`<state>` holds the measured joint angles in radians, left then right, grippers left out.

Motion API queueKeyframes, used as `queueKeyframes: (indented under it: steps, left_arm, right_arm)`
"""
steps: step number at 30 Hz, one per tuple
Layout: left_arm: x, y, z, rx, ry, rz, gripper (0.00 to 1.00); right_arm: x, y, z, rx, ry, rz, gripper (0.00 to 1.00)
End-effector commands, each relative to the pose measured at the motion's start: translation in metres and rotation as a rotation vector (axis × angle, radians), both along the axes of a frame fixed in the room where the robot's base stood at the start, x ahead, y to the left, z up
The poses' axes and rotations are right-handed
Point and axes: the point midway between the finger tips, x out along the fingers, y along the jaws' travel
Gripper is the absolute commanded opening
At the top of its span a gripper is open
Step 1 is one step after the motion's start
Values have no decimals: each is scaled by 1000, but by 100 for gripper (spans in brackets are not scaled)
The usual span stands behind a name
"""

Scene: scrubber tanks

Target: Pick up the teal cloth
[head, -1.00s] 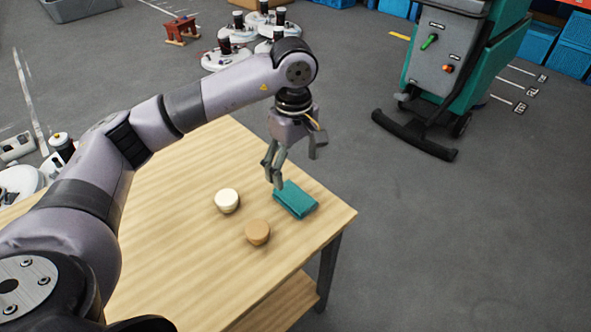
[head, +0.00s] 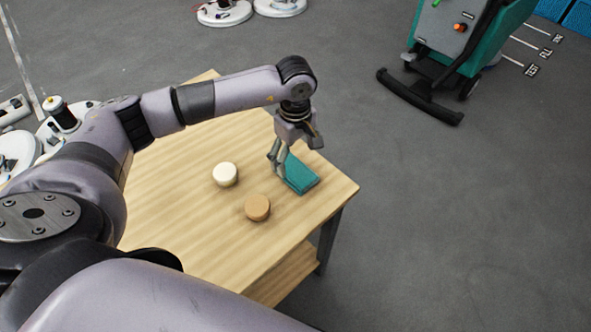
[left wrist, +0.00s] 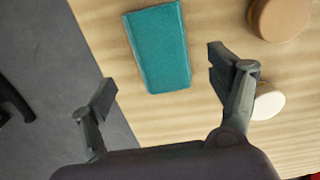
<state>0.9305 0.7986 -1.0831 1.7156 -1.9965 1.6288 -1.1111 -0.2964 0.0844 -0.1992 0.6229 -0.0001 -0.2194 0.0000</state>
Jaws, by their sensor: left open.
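The teal cloth (head: 302,178) lies folded in a flat rectangle on the wooden table, near its far right edge. It also shows whole in the left wrist view (left wrist: 158,48). My left gripper (head: 283,168) points down at the cloth's far left side and hides a little of it in the head view. In the left wrist view the left gripper (left wrist: 158,85) has its two fingers wide apart, with the cloth ahead between them and nothing held. I cannot tell whether a finger touches the cloth. My right gripper is not in view.
On the wooden table (head: 170,200), a cream round object (head: 225,174) and a tan round object (head: 257,207) stand left of the cloth, close to the left gripper. A teal scrubber machine (head: 450,50) stands on the grey floor beyond. The table's right edge is near the cloth.

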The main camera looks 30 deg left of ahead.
Motion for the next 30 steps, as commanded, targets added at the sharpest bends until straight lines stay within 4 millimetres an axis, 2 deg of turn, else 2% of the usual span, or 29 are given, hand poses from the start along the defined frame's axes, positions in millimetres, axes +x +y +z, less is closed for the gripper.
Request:
queueKeyframes:
  steps: [4, 8, 12, 21, 30]
  left_arm:
    - [-2, -1, -11, 0, 4, 1, 82]
    - [-5, -3, -31, 1, 5, 1, 82]
    - [-4, -3, -48, 1, 2, 1, 82]
    - [-4, -2, -53, 1, -1, 1, 81]
    - [-4, -2, -53, 1, -1, 1, 61]
  right_arm:
    - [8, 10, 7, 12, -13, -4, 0]
    - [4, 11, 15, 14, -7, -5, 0]
    - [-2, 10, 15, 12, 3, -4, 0]
    - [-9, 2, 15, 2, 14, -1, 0]
    - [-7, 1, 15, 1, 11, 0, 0]
